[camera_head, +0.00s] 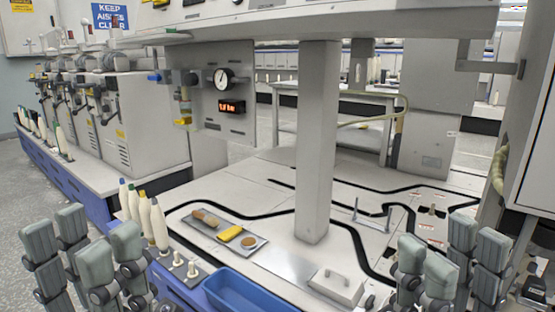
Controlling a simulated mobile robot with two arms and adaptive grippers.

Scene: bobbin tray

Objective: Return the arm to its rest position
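My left gripper (84,250) is at the bottom left, with its grey padded fingers pointing up and spread apart. Nothing shows between them. My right gripper (450,258) is at the bottom right, also with its fingers spread and nothing visible between them. Both are in the near foreground, and the rest of each arm is mostly cut off by the picture's lower edge. Several upright pale bobbins (159,225) with coloured tips stand just right of my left gripper. I cannot tell how far the fingers are from them.
A blue bin (248,297), a peg plate (196,280) and a metal tray (255,247) with small items sit between the grippers. A grey post (316,150) rises from the worktop.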

